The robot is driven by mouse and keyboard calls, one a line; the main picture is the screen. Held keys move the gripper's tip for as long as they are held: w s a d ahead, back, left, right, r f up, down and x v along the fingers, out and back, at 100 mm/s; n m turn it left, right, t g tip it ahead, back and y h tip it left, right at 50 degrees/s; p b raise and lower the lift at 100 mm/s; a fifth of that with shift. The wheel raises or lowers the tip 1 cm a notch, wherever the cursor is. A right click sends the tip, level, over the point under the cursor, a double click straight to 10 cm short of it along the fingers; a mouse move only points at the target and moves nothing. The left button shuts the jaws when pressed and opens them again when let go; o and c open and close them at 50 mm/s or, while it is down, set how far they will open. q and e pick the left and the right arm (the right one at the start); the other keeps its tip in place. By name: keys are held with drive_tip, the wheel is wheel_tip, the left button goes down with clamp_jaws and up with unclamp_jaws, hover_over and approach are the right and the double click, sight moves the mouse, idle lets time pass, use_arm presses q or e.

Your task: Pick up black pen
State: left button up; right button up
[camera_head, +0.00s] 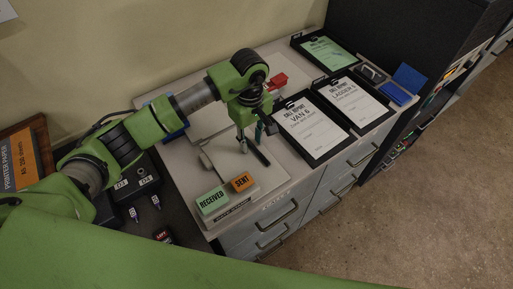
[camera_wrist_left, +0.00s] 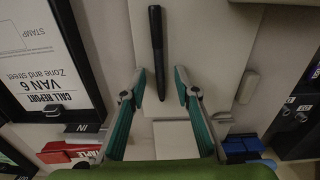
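The black pen (camera_head: 260,156) lies on a pale board on the counter. In the left wrist view the pen (camera_wrist_left: 157,45) runs up the picture from between the fingertips. In the left wrist view the open gripper (camera_wrist_left: 160,76) has one teal finger on each side of the pen's lower end, with a gap on both sides. I cannot tell how high the fingertips are above the board. My right gripper is not in view.
A VAN 6 clipboard (camera_head: 307,133) lies to the right, with a LADDER clipboard (camera_head: 352,100) beyond it. The green RECEIVED block (camera_head: 212,203) and orange SENT block (camera_head: 243,182) stand in front. Drawers lie below the counter edge.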

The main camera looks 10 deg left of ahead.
use_arm(q)
clamp_jaws()
drive_tip(key=shift+r, duration=0.1)
